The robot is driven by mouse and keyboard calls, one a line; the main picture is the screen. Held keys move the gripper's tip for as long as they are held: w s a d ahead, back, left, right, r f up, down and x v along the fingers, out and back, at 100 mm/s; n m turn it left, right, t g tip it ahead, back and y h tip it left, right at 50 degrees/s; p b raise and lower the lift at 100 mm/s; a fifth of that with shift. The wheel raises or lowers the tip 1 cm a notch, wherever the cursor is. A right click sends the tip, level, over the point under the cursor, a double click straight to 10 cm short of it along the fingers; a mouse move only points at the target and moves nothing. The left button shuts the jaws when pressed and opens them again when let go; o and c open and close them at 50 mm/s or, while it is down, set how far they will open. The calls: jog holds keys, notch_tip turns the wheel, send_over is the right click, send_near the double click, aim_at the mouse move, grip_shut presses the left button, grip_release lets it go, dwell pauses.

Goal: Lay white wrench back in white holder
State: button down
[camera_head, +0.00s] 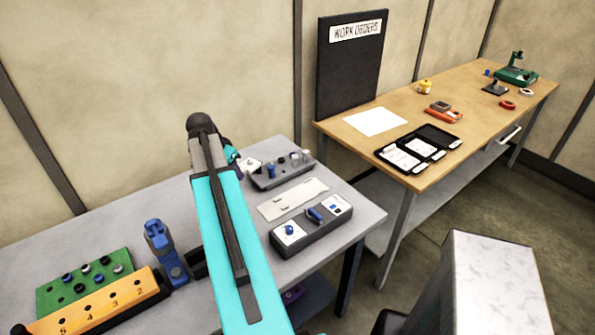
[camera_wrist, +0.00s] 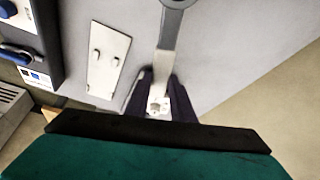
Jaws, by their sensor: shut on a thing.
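The white wrench (camera_wrist: 170,38) shows in the wrist view as a pale grey-white shank with a ring end at the top edge. My gripper (camera_wrist: 160,94) is shut on its lower part, one dark finger on each side. The white holder (camera_wrist: 108,62) is a flat white plate with two small pegs, lying just left of the wrench in that view. No wrench lies on the visible part of the plate. In the head view the holder (camera_head: 292,199) lies on the grey table, right of my cyan arm.
A dark box with blue knobs (camera_head: 312,229) stands in front of the holder, and a grey block with pegs (camera_head: 276,171) behind it. A blue tool (camera_head: 165,248), orange block (camera_head: 100,304) and green block (camera_head: 85,281) stand left. A wooden table (camera_head: 455,107) is at the right.

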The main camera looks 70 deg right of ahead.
jog(key=s+d+f+m, duration=0.1)
jog(key=s+d, duration=0.2)
jog(key=s, duration=0.3)
jog(key=s+d+f+m+g+p, duration=0.1)
jog(key=s+d, duration=0.2)
jog(key=s, duration=0.3)
jog(key=s+d+f+m+p, duration=0.1)
jog(key=s+d, duration=0.2)
jog(key=s, duration=0.4)
jog(key=shift+d+f+m+y, duration=0.3)
jog(key=shift+d+f+m, duration=0.05)
jog(key=shift+d+m, duration=0.05)
jog(key=shift+s+f, duration=0.1)
jog(key=shift+f, duration=0.05)
jog(key=shift+f+b, duration=1.05)
jog(key=shift+f, duration=1.55)
jog(key=shift+f+b, duration=0.65)
jog(key=shift+b, duration=0.05)
jog(key=c, duration=1.5)
grip_release()
jog(key=shift+o, duration=0.2)
